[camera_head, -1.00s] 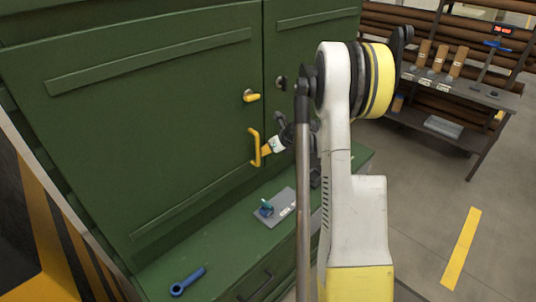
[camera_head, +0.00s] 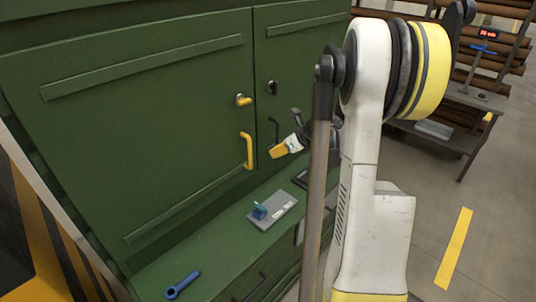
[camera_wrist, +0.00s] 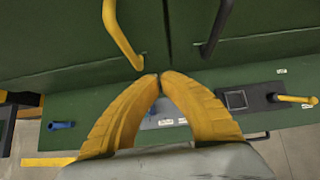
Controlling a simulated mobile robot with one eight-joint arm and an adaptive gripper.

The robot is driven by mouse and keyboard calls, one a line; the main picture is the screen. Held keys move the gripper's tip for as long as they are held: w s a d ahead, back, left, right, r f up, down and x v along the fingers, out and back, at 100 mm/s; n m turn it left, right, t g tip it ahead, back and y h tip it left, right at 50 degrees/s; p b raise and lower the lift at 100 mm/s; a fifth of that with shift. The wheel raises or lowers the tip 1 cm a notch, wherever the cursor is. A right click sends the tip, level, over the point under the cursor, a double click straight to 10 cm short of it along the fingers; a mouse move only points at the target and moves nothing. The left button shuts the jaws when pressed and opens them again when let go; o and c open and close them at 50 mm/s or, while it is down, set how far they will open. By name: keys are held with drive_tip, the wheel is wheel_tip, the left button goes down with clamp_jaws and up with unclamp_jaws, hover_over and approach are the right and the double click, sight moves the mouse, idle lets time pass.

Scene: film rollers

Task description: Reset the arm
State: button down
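My arm (camera_head: 375,160) reaches toward a green cabinet (camera_head: 130,120) with two closed doors. My gripper (camera_head: 272,152) has yellow fingers and stands in front of the doors, a little right of the yellow door handle (camera_head: 248,150) and apart from it. In the wrist view the two fingertips of my gripper (camera_wrist: 160,75) meet, with nothing seen between them. The yellow handle (camera_wrist: 122,35) is beyond them to the upper left, and a black handle (camera_wrist: 218,28) to the upper right.
A green ledge (camera_head: 215,250) below the doors holds a blue tool (camera_head: 183,285) and a grey plate (camera_head: 283,208) with a teal piece. A dark square device (camera_wrist: 238,100) and a yellow-handled lever (camera_wrist: 297,99) are at right. A shelf (camera_head: 440,138) stands behind; floor between is clear.

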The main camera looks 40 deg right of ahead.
drive_tip(key=shift+s+r, duration=0.3)
drive_tip(key=shift+s, duration=0.05)
drive_tip(key=s+a+r+n+g+b, duration=0.1)
drive_tip(key=s+a+n+b, duration=0.15)
drive_tip(key=a+n, duration=0.6)
drive_tip(key=s+a+r+n+g+b, duration=0.1)
drive_tip(key=a+n+b, duration=0.4)
drive_tip(key=a, duration=0.7)
drive_tip(key=s+a+f+n+b, duration=0.3)
drive_tip(key=s+a+n, duration=0.4)
drive_tip(key=n, duration=0.3)
drive_tip(key=s+a+f+n+h+b, duration=0.1)
drive_tip(key=s+a+f+n+b, duration=0.2)
drive_tip(key=s+a+n, duration=0.4)
drive_tip(key=n, duration=0.4)
drive_tip(key=shift+s+a, duration=0.4)
